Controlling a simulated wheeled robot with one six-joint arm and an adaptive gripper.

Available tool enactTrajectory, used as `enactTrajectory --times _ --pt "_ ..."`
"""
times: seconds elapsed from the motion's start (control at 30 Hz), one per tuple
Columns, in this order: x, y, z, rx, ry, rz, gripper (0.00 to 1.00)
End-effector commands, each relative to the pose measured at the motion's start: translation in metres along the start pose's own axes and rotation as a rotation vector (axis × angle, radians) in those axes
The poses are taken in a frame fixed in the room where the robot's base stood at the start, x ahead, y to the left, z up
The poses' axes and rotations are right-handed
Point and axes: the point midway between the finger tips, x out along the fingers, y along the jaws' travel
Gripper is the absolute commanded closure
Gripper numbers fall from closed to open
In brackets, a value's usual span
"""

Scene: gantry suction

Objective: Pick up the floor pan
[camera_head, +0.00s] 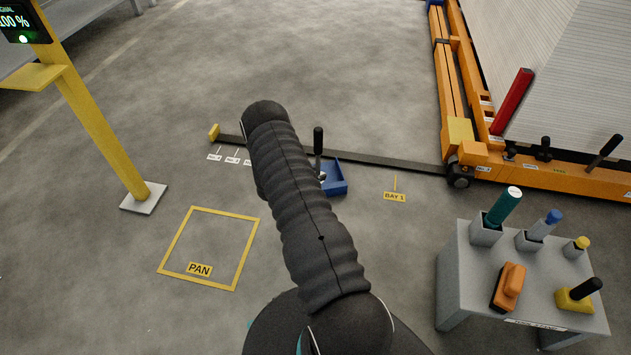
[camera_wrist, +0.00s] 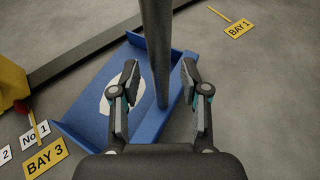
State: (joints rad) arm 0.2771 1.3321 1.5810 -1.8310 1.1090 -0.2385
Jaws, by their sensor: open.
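The floor pan is a blue open tray (camera_wrist: 85,112) with raised sides and an upright grey post (camera_wrist: 154,30). It stands on the floor, and a white patch (camera_wrist: 112,92) shows inside it. In the head view, part of the blue pan (camera_head: 338,182) and its black top grip (camera_head: 318,140) show to the right of my arm, which hides the rest. My gripper (camera_wrist: 160,68) is open above the pan. In the wrist view the post runs between its two fingers, with a gap visible on both sides. I cannot tell how deep the post sits between them.
A dark rail (camera_head: 385,160) lies along the floor behind the pan, joining an orange gantry (camera_head: 460,150) at right. A grey tool stand (camera_head: 470,265) is at front right. A yellow post (camera_head: 105,125) stands at left. The yellow PAN square (camera_head: 183,237) on the floor is empty.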

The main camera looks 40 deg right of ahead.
Motion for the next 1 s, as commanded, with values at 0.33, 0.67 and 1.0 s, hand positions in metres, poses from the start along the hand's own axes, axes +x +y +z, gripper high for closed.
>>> enactTrajectory --times 0.33,0.67,1.0 --pt "0.0162 -0.0001 -0.0012 -0.001 0.001 0.001 0.55" --pt "0.0161 -0.0002 -0.0010 -0.001 0.001 0.000 1.00" --pt "0.0155 0.0012 0.0023 0.003 -0.003 0.002 1.00"
